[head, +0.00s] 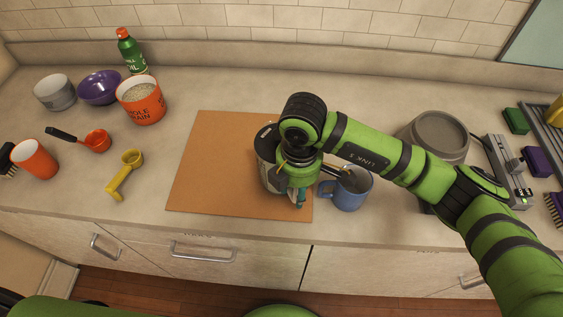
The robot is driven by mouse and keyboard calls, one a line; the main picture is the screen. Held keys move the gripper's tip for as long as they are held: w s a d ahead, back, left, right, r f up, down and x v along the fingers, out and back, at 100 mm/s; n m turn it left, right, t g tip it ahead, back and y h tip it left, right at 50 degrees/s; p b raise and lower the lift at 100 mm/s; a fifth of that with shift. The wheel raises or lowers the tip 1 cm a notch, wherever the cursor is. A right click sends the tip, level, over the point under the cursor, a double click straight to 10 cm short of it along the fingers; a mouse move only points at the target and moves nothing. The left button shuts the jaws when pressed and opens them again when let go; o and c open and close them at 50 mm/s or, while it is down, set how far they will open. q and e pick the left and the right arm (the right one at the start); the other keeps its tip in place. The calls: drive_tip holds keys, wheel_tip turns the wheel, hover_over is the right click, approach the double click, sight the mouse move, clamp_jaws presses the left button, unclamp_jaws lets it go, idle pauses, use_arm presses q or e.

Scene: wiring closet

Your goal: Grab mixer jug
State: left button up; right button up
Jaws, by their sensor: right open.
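A container that looks like the mixer jug (266,148), greyish with a dark top, stands on the brown board (215,165). My right wrist and gripper cover most of it, so its handle and full shape are hidden. My right gripper (297,196) points down at the jug's right front side and is open. Whether its fingers touch the jug cannot be told. My left gripper is not in view.
A blue mug (347,190) stands close right of my right gripper. A grey round container (437,132) is partly behind my arm. An orange grain tin (142,103), purple bowl (99,88) and yellow scoop (124,177) are at left. The board's left part is clear.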

clamp_jaws()
